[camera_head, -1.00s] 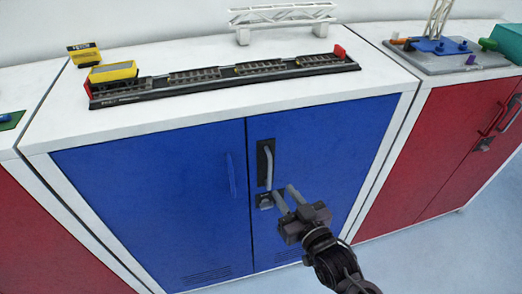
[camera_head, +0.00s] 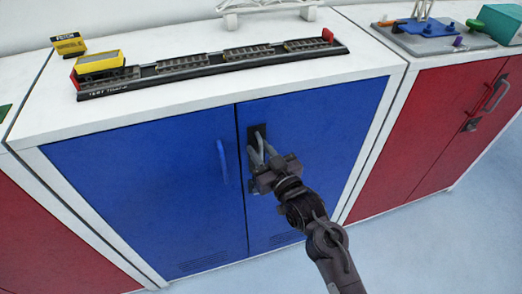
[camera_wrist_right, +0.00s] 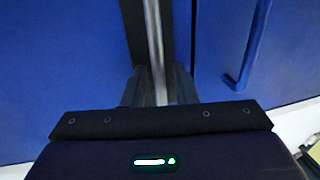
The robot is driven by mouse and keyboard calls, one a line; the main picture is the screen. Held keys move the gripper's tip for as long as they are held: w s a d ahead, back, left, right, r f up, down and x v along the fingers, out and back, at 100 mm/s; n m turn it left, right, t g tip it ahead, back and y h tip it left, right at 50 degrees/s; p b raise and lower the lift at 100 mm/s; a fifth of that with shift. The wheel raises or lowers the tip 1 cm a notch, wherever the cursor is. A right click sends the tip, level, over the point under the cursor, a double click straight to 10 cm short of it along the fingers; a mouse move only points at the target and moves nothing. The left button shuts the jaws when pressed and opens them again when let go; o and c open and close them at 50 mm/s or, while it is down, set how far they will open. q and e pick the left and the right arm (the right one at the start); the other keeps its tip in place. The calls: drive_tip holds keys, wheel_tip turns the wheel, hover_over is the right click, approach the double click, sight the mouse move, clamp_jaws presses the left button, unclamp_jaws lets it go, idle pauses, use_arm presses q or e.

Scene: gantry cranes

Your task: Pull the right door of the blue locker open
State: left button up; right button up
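The blue locker's right door (camera_head: 325,130) looks closed, level with the left door (camera_head: 140,185). Its grey bar handle (camera_head: 257,139) stands upright on a dark plate near the middle seam. My right gripper (camera_head: 261,151) is at this handle, with its two fingers apart, one on each side of the bar. In the right wrist view the handle (camera_wrist_right: 154,40) runs down between the fingers (camera_wrist_right: 160,88); whether they touch it cannot be told. The gripper hides the lower handle and the lock below it. My left gripper is not in view.
The left door has a blue handle (camera_head: 222,161). A black track with a yellow wagon (camera_head: 100,65) lies on the white locker top (camera_head: 180,40). A red locker (camera_head: 420,130) stands at the right. Pale floor (camera_head: 440,240) in front is clear.

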clamp_jaws()
drive_tip(key=shift+s, duration=0.1)
